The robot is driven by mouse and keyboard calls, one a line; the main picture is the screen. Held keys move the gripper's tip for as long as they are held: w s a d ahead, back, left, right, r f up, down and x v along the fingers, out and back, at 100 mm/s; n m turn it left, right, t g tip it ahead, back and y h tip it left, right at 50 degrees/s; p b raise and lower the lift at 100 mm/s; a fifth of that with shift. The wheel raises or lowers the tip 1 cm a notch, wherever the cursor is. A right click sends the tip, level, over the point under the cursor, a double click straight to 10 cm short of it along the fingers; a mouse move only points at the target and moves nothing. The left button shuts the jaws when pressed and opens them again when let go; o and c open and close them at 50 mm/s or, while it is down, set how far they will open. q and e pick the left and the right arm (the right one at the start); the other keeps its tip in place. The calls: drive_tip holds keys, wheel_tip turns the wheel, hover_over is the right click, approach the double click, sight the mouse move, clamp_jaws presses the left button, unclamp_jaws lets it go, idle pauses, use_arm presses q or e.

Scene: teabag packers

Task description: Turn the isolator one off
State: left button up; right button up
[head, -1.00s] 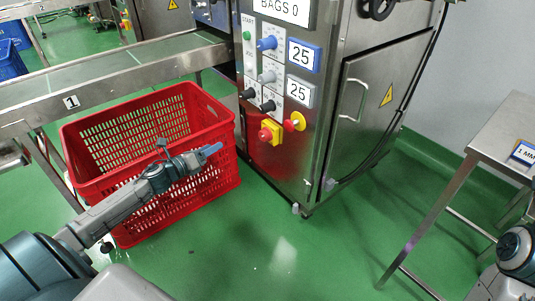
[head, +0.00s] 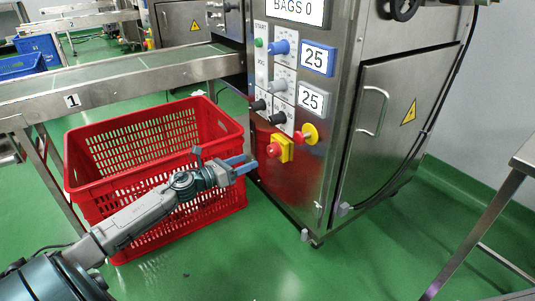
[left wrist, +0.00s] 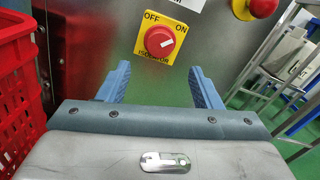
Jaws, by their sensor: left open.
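The isolator (head: 286,150) is a yellow plate with a red rotary knob, low on the steel machine's front panel. In the left wrist view the isolator (left wrist: 159,41) reads OFF at upper left and ON at upper right. The white mark on its knob points up and right, towards ON. My left gripper (head: 246,163) is open and empty, just left of and slightly below the isolator in the head view. In the left wrist view its two blue fingers stand apart below the knob, not around it. My right gripper is not in view.
A red and yellow emergency stop (head: 308,133) sits up and right of the isolator. Dark knobs (head: 277,118) are above it. A red crate (head: 85,187) stands under the conveyor (head: 120,86) marked 1, beside my left arm. A steel table (head: 485,215) is at the right.

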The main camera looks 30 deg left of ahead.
sight(270, 152)
use_arm(q)
drive_tip(key=x, duration=0.9)
drive_tip(key=c, duration=1)
